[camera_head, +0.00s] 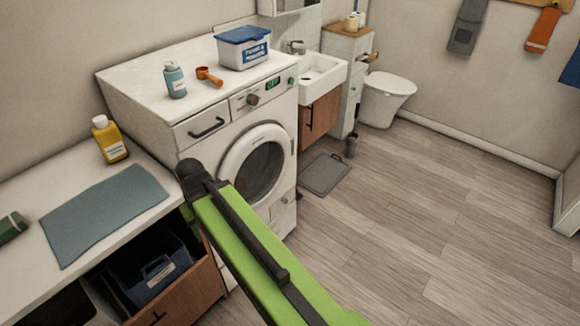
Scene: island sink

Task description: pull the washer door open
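The white washer (222,143) stands against the wall at the left centre. Its round door (229,160) has a white ring and dark glass, and looks shut flush with the front. The arm covers part of the washer's lower front. The fingers of my gripper do not show. I see nothing touching the door.
A counter (40,190) with a blue-grey mat (105,212) and a yellow bottle (109,139) is left of the washer. Below it, a wooden drawer (188,297) stands out, with a dark basket (150,268). A grey floor mat (325,173) lies right of the washer. The floor (440,220) is clear.

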